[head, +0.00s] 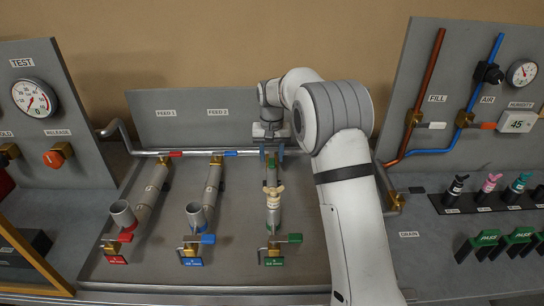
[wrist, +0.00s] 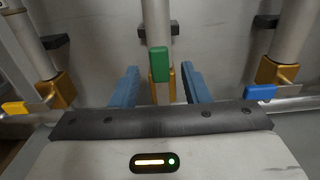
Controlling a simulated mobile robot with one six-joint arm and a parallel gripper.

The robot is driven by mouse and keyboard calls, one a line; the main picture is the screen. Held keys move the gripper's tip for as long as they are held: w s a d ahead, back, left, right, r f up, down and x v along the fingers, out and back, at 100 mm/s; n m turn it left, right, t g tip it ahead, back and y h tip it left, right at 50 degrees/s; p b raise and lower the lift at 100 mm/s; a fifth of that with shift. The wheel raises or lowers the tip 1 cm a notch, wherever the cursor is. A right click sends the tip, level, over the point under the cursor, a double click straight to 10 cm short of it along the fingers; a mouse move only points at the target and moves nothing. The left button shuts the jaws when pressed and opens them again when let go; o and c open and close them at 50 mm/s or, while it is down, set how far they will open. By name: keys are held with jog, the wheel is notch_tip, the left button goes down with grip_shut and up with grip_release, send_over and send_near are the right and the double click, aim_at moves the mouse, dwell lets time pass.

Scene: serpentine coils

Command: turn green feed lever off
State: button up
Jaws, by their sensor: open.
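The green feed lever (wrist: 159,62) shows in the wrist view as a green grip on a brass valve (wrist: 161,92) at the head of the middle pipe. Its grip points along the pipe, toward the top of the picture. My gripper (wrist: 161,84) is open, with one blue finger on each side of the lever and a visible gap on both sides. In the head view my gripper (head: 272,153) is over the back end of the third pipe (head: 273,212), at the back rail. The lever is mostly hidden there by my gripper and wrist.
A blue lever (wrist: 260,92) and a yellow lever (wrist: 15,107) flank the green one. In the head view a red lever (head: 176,154) is further left. Lower green (head: 295,238), blue (head: 208,239) and red (head: 125,237) levers stand at the panel's front. My arm hides the panel's right part.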

jog(key=shift+f, duration=0.7)
grip_shut()
